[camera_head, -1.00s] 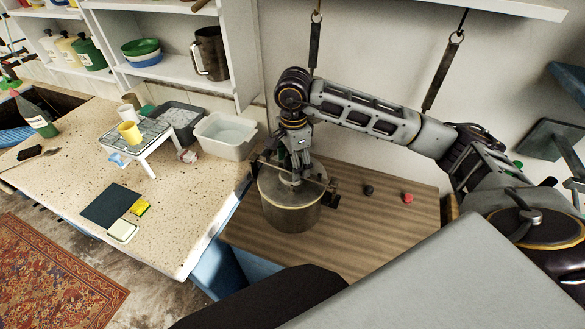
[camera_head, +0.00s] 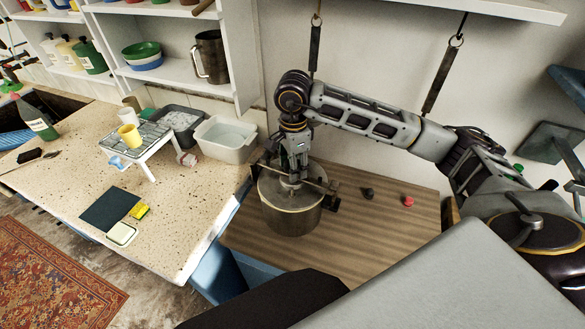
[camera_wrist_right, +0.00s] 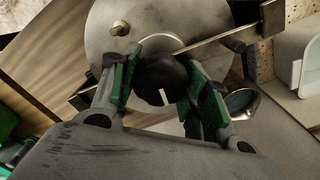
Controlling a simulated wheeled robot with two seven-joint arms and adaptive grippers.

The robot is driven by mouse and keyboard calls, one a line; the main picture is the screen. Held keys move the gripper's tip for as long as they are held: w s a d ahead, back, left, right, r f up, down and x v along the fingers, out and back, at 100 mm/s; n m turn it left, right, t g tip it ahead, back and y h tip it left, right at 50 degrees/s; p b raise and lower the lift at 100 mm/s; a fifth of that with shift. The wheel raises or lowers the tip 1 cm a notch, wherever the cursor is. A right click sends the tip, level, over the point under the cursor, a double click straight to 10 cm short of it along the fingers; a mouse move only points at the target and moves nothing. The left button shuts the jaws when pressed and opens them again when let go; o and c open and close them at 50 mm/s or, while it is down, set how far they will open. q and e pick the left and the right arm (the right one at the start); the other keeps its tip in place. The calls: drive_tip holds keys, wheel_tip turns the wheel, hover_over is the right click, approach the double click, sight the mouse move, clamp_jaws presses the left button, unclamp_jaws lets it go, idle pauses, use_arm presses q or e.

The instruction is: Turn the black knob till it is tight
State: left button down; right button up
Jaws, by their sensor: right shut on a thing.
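The black knob (camera_wrist_right: 160,78) with a white mark sits over the middle of a round metal lid (camera_wrist_right: 125,22). My right gripper (camera_wrist_right: 155,85) has its green-padded fingers on both sides of the knob and is shut on it. In the head view my right gripper (camera_head: 294,178) reaches straight down onto the top of the metal pot (camera_head: 290,218), hiding the knob there. A flat bar (camera_wrist_right: 215,32) crosses the lid beside the knob. My left gripper is not in view.
The pot stands on a brown wooden top (camera_head: 340,240). A small black piece (camera_head: 368,193) and a red one (camera_head: 408,201) lie to its right.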

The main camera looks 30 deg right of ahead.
drive_tip(key=shift+m, duration=0.6)
drive_tip(key=shift+f+m, duration=0.1)
drive_tip(key=shift+m, duration=1)
drive_tip(key=shift+m+b, duration=0.3)
drive_tip(key=shift+m, duration=5.6)
drive_tip(key=o, duration=0.7)
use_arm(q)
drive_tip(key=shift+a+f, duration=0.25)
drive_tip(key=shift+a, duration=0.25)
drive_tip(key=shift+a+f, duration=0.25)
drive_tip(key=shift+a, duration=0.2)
use_arm(e)
drive_tip(key=shift+o, duration=0.7)
